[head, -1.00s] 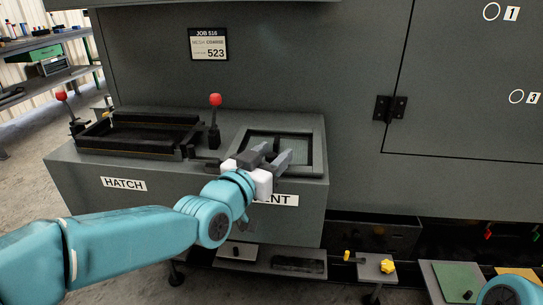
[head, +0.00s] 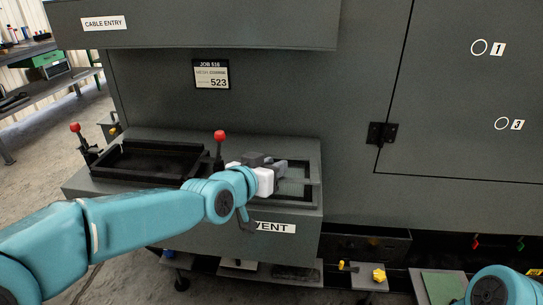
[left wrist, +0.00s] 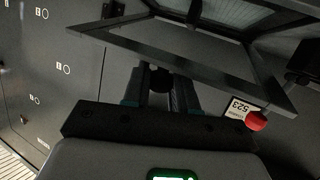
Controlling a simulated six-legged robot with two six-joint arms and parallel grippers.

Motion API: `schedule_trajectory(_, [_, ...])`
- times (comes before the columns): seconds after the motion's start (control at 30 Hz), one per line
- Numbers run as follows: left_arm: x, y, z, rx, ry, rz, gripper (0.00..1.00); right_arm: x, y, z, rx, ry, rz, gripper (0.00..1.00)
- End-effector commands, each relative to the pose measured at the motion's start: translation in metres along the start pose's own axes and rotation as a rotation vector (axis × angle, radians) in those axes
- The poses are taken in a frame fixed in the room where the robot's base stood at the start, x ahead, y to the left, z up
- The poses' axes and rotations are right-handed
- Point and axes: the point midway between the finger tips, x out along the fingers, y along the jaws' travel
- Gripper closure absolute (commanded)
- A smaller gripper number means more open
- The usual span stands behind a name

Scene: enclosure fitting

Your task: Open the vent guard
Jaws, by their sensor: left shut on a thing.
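The vent guard (head: 313,171) is a dark framed panel on the bench top above the VENT label (head: 275,228). My left gripper (head: 276,166) hides much of it in the head view. In the left wrist view the guard's frame (left wrist: 180,58) slants across the top, with a paler mesh panel inside. My left gripper (left wrist: 162,88) is shut on a dark, rounded knob-like part (left wrist: 160,80) at the guard's near bar. I cannot tell how far the guard is tilted. A red-knobbed lever (head: 219,137) stands upright just left of it. My right gripper is out of view.
An open black hatch frame (head: 150,160) lies left of the vent, with another red-knobbed lever (head: 75,128) beyond it. The dark cabinet wall (head: 280,95) rises behind. Low trays and a yellow knob (head: 379,275) are at the lower right. A shelf stands far left.

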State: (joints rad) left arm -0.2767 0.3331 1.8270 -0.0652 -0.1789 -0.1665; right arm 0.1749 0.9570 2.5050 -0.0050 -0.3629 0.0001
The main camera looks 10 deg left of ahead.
Motion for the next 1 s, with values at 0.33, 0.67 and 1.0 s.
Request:
schedule_trajectory(0.33, [0.006,-0.002,-0.042,-0.07,-0.173,0.0,1.0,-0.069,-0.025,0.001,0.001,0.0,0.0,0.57])
schedule_trajectory(0.67, [0.014,-0.006,-0.053,-0.109,-0.263,-0.001,1.0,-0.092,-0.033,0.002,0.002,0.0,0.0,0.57])
schedule_trajectory(1.0, [0.016,-0.007,-0.054,-0.117,-0.282,0.0,1.0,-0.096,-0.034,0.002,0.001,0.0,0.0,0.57])
